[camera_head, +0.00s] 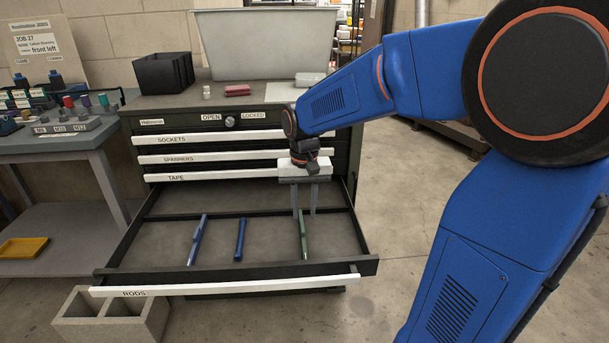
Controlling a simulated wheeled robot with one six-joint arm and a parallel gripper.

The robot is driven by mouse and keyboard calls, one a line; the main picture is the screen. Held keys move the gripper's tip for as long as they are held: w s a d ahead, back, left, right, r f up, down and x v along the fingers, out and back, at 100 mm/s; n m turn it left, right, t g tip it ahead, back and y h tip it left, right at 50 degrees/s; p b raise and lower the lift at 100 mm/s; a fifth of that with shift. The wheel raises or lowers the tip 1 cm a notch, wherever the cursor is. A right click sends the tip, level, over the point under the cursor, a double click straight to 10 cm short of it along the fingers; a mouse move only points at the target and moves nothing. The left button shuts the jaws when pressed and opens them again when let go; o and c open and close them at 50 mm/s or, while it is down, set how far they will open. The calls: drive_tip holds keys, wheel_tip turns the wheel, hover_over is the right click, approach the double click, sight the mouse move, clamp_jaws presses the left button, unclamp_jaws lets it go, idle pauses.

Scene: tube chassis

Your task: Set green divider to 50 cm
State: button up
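A slim green bar (304,240), which may be the green divider, lies lengthwise at the right of the open drawer labelled RODS (225,285). My gripper (304,212) points down over the drawer, its two grey fingers apart. The far end of the green bar shows between or just behind the fingertips. I cannot tell whether the fingers touch it. No length scale is readable on the bar.
Two blue bars (197,240) (240,240) lie to the left in the same drawer. The drawers above, including TAPE (220,174), are shut. A black bin (163,73), a grey tub (260,50) and a red item (237,90) stand on the cabinet top. Concrete block (115,315) sits below.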

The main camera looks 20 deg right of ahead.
wheel_tip(320, 180, up, 13)
idle(0.3)
drive_tip(key=shift+f, duration=0.1)
idle(0.4)
drive_tip(key=s+f+n+t, duration=0.1)
drive_tip(key=s+f, duration=0.2)
drive_tip(key=s, duration=0.4)
drive_tip(key=s+d+f+n+t, duration=0.1)
drive_tip(key=s+f+t, duration=0.1)
drive_tip(key=s, duration=0.6)
drive_tip(key=s+d+f+n+t, duration=0.1)
drive_tip(key=s+f, duration=0.4)
drive_tip(key=s, duration=0.2)
drive_tip(key=shift+s+n+t, duration=0.2)
drive_tip(key=shift+n+t, duration=0.1)
drive_tip(key=shift+t, duration=0.1)
